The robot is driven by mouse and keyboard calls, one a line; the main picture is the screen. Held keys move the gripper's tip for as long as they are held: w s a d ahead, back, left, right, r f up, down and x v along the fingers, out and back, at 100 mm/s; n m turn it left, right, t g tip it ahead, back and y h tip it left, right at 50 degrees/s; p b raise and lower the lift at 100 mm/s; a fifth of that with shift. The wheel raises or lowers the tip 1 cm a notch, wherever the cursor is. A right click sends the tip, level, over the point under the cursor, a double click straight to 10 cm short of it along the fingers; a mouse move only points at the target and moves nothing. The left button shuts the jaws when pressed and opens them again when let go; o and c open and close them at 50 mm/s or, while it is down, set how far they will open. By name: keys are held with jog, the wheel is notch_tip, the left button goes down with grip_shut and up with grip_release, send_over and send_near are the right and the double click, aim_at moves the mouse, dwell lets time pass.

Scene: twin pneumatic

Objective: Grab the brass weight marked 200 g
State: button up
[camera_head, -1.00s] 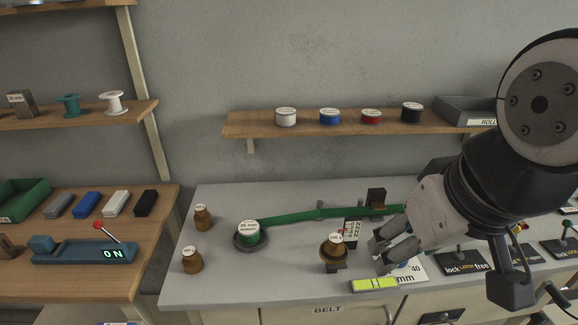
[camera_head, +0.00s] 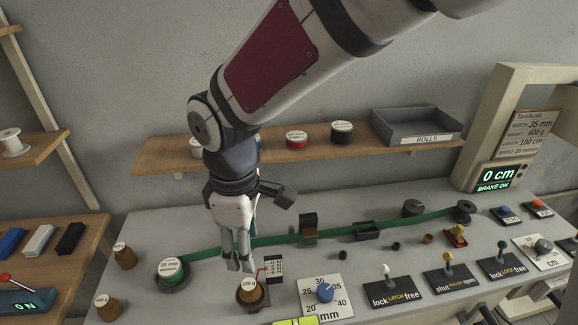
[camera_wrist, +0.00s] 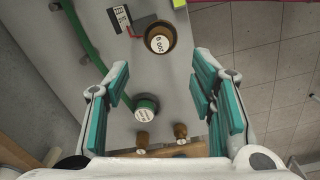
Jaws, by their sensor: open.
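The brass weight marked 200 g (camera_head: 250,296) sits upright in a dark round holder near the front of the grey bench, its white label facing up. It also shows in the wrist view (camera_wrist: 160,44), upper middle, beyond the fingertips. My gripper (camera_head: 239,264) is open and empty, pointing down just behind and above the weight, apart from it as far as I can tell. In the wrist view its teal-padded fingers (camera_wrist: 168,95) are spread, with the weight ahead of the gap. Two other brass weights (camera_head: 125,257) (camera_head: 108,308) stand at the bench's left end.
A reel with green belt (camera_head: 172,272) stands left of the weight. A small black-and-white sign (camera_head: 274,269) stands close behind and right of it. A dial plate (camera_head: 325,294) is to its right. Several levers (camera_head: 388,280) line the right front. A shelf (camera_head: 180,155) runs behind.

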jog(key=f, duration=0.1)
send_over(250, 284)
notch_tip(250, 284, down, 8)
jog(key=shift+s+d+r, duration=0.1)
jog(key=shift+r, duration=0.05)
jog(key=shift+f+p, duration=0.85)
jog(key=shift+f, duration=1.95)
grip_shut()
